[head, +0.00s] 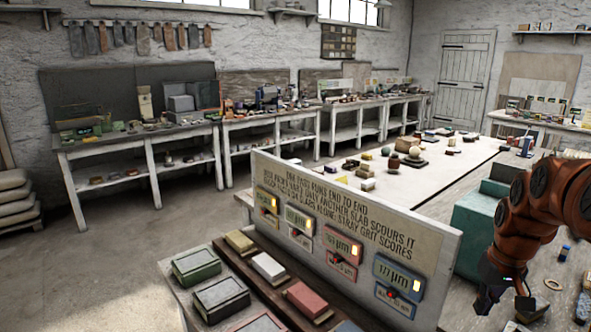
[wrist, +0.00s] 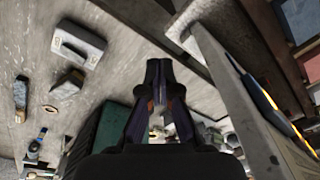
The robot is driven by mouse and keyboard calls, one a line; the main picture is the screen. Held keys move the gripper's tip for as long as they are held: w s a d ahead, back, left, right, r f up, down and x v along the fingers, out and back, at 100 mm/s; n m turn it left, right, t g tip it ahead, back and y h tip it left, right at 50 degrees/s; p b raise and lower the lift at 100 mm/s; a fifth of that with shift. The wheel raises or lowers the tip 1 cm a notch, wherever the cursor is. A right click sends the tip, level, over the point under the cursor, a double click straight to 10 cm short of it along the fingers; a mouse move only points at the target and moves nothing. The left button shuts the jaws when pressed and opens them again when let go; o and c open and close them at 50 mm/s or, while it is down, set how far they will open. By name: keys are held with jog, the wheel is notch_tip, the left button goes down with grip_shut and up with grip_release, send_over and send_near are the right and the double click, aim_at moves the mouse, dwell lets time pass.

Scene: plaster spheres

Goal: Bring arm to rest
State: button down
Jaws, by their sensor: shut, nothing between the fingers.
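My orange arm (head: 548,205) reaches in from the right edge of the head view and bends downward. My dark gripper (head: 505,303) hangs at its end at the lower right, over a worktop and to the right of the upright sign board. In the wrist view my gripper (wrist: 159,68) is shut, its fingertips together with nothing held. The gap below its tips to the worktop is hard to judge.
The sign board (head: 350,222) stands left of my gripper, with boxed slabs (head: 270,268) before it. A green box (head: 478,232) stands close to the arm. A grey float-like tool (wrist: 78,44) and small items lie on the worktop (wrist: 115,20). Floor (head: 130,245) at left is open.

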jog(key=s+a+n, duration=0.1)
jog(key=s+a, duration=0.4)
jog(key=a, duration=0.4)
jog(key=s+a+f+g, duration=0.1)
jog(key=s+a, duration=0.5)
jog(key=s, duration=0.5)
jog(key=s+a+f+n+g+p, duration=0.1)
jog(key=s+a+f+g, duration=0.1)
jog(key=s+a, duration=0.5)
jog(key=s, duration=0.3)
jog(key=shift+s, duration=0.35)
jog(key=shift+a, duration=0.15)
